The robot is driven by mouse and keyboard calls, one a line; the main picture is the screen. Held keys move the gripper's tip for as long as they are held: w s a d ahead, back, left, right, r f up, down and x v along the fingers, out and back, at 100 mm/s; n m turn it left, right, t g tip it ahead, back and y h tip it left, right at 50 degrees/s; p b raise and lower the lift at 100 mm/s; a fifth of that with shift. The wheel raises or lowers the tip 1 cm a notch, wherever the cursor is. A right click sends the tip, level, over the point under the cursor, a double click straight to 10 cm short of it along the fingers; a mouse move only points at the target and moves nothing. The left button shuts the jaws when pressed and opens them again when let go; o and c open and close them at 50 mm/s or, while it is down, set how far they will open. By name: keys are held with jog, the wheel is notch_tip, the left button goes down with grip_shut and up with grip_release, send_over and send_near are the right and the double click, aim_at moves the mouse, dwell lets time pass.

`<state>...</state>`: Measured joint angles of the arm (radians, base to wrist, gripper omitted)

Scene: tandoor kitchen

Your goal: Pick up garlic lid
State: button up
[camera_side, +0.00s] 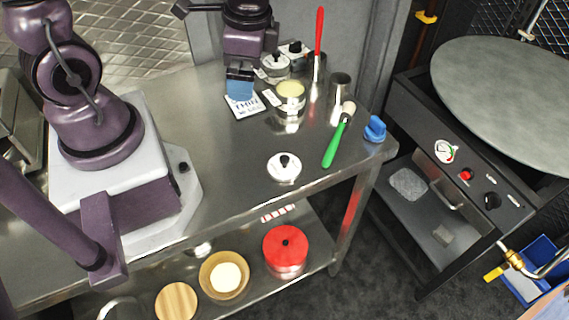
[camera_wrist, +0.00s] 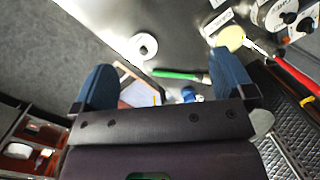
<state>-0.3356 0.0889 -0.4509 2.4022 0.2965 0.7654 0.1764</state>
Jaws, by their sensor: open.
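A round white lid with a black knob (camera_side: 284,167) lies flat on the steel table's front part; it also shows in the wrist view (camera_wrist: 144,46). A similar lid (camera_side: 275,65) stands farther back, near another black-knobbed one (camera_side: 293,48). I cannot read which is marked garlic. An uncovered steel pot with pale yellow contents (camera_side: 290,93) stands beside my gripper; the contents show in the wrist view (camera_wrist: 230,38). My gripper (camera_side: 240,86) is over the back of the table, left of this pot. Its blue fingers (camera_wrist: 164,64) are apart with nothing held between them.
A red-handled tool (camera_side: 319,35) stands upright behind the pot. A green-handled brush (camera_side: 336,140), a steel cup (camera_side: 340,84) and a blue object (camera_side: 375,128) are to the right. A red pot (camera_side: 285,248) stands on the lower shelf.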

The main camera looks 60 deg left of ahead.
aim_at(283, 156)
jog(key=w+d+f+m, duration=0.1)
jog(key=d+f+m, duration=0.1)
jog(key=f+m, duration=0.1)
jog(key=w+d+f+m+h, duration=0.1)
jog(key=d+f+m, duration=0.1)
jog(key=f, duration=0.4)
jog(key=w+d+f+m+h, duration=0.1)
jog(key=d+f+m, duration=0.1)
jog(key=f+m, duration=0.2)
jog(key=shift+w+d+f+m+t, duration=0.35)
jog(key=shift+w+f+m+t, duration=0.05)
jog(key=shift+f, duration=0.1)
jog(key=shift+a+f, duration=0.2)
jog(key=shift+f, duration=1.25)
jog(key=shift+a+f, duration=0.2)
jog(key=shift+f, duration=1.25)
jog(key=c, duration=0.8)
